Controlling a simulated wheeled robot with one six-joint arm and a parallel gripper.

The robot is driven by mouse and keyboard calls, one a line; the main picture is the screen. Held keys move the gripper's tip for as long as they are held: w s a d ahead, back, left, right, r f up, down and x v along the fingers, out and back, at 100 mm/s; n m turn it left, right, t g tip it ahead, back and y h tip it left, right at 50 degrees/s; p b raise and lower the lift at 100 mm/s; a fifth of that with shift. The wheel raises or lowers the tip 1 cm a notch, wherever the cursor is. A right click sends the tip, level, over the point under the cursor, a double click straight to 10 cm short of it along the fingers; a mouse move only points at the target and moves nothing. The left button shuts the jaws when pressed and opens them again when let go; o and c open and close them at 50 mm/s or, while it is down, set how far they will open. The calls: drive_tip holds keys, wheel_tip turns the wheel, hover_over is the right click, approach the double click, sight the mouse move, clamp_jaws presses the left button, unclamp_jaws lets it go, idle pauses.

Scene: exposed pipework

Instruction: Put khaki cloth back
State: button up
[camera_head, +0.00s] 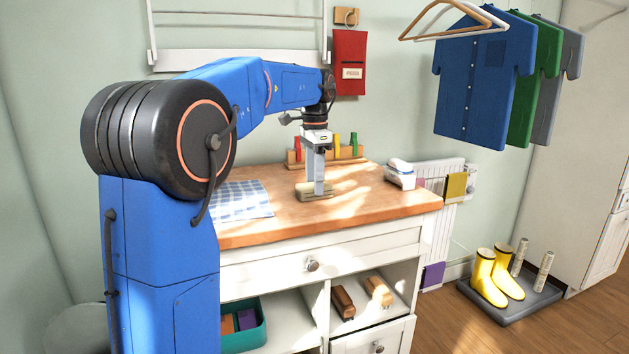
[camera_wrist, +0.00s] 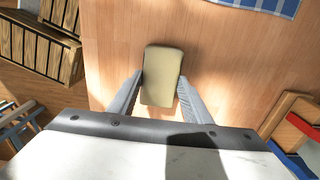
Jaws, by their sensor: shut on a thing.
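The khaki cloth (camera_head: 304,193) is a small folded pad on the wooden worktop (camera_head: 290,222). It also shows in the wrist view (camera_wrist: 161,72), flat and seen from above. My gripper (camera_head: 318,188) points straight down at it. In the wrist view the fingers of my gripper (camera_wrist: 161,84) are shut on its two long sides. I cannot tell whether the cloth still touches the worktop. The teal bin (camera_head: 262,338) on the shelf below holds folded orange and purple cloths.
A blue checked cloth (camera_head: 240,200) lies left on the worktop. A rack of coloured pegs (camera_head: 338,152) stands behind my gripper, and a white iron-like object (camera_head: 399,175) at the right. A mustard cloth (camera_head: 456,187) hangs on the radiator (camera_head: 437,218). Brushes (camera_head: 343,302) lie on the shelf.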

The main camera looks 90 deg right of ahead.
drive_tip(key=o, duration=1)
wheel_tip(320, 180, up, 12)
